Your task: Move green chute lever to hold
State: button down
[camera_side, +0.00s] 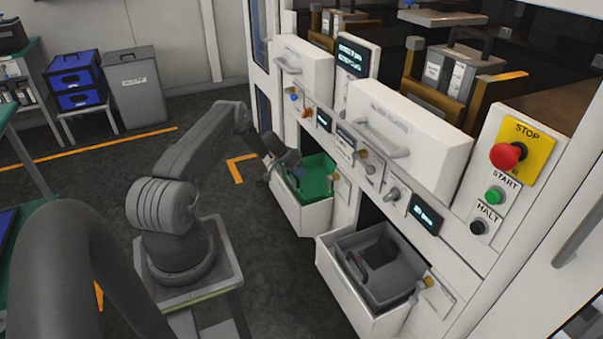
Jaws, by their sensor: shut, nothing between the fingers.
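A green bin (317,178) sits in the left pull-out drawer (303,216) of the white machine. A small brass-coloured knob or lever (338,180) stands at the right rim of this drawer. Another small lever with a brass-coloured end (364,155) is on the panel above and to the right. I cannot tell which is the green chute lever, and no position labels are readable. My gripper (268,176) is shut and empty at the left edge of the green bin, apart from both levers. Its fingertips are small and dark, and whether they touch the bin is unclear.
A grey bin (378,268) sits in the right pull-out drawer (352,289). Both drawers jut into the aisle. A metal lever (391,195) is on the panel above it. The red stop button (508,155) is at the right. Open floor (285,285) lies before the machine.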

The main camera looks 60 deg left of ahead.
aim_at(329, 186)
jog(key=shift+w+d+f, duration=1.3)
jog(key=shift+d, duration=0.15)
jog(key=shift+w+d+f, duration=1.25)
jog(key=shift+d, duration=0.15)
jog(key=shift+d+f, duration=0.15)
jog(key=shift+d, duration=0.25)
jog(key=shift+d+n+t+h, duration=0.2)
jog(key=shift+d+n+h, duration=0.3)
jog(key=shift+d+h, duration=0.8)
jog(key=shift+d+n+t+h, duration=0.2)
jog(key=shift+d+n+h, duration=0.3)
jog(key=shift+d+h, duration=0.8)
jog(key=shift+a+r, duration=0.15)
jog(key=shift+r, duration=0.05)
